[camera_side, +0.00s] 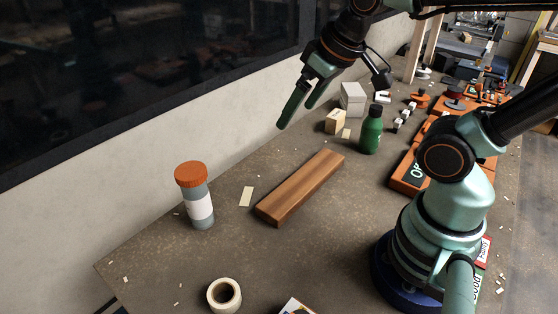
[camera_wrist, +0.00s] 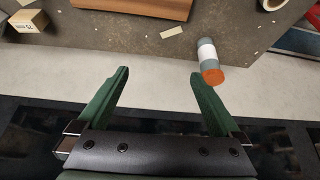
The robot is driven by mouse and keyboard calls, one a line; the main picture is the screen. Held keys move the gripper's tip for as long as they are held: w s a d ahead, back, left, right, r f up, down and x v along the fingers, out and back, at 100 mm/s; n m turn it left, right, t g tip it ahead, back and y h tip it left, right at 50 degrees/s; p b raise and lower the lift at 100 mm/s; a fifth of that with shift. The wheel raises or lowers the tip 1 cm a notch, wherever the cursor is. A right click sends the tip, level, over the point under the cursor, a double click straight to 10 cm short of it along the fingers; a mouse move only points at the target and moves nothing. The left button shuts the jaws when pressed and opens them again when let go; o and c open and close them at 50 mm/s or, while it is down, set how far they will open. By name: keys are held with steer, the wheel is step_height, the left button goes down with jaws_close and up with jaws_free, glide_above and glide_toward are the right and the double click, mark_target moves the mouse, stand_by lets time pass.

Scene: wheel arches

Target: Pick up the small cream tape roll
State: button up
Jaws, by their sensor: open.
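The small cream tape roll (camera_side: 224,295) lies flat near the front edge of the table in the side view, its dark hole facing up. It also shows in the wrist view (camera_wrist: 285,4) at the top right, cut off by the frame. My gripper (camera_side: 296,113) is up above the back part of the table, well away from the roll. Its two green fingers are apart, and nothing is between them. The wrist view shows the open fingers (camera_wrist: 160,78) over the back edge of the table and the pale wall.
A wooden block (camera_side: 301,188) lies mid-table. A grey jar with an orange lid (camera_side: 195,195) stands between the block and the wall. A green bottle (camera_side: 371,130) and small boxes (camera_side: 352,98) stand farther back. The table around the roll is mostly clear.

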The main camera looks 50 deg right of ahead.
steer(key=w+a+f+n+g+y, duration=0.1)
steer(key=a+f+n+g, duration=0.35)
steer(key=a, duration=0.95)
steer(key=n+h, duration=0.1)
steer(key=n, duration=0.6)
glide_above(223, 290)
steer(key=s, duration=0.2)
step_height(223, 290, down, 8)
steer(key=shift+g, duration=0.45)
steer(key=f, duration=0.6)
steer(key=shift+a, duration=0.4)
steer(key=shift+w+f, duration=0.15)
steer(key=shift+f, duration=1.35)
steer(key=shift+w+f, duration=0.15)
steer(key=shift+f, duration=1.35)
steer(key=shift+c, duration=0.3)
steer(key=c, duration=1.4)
steer(key=shift+r, duration=0.2)
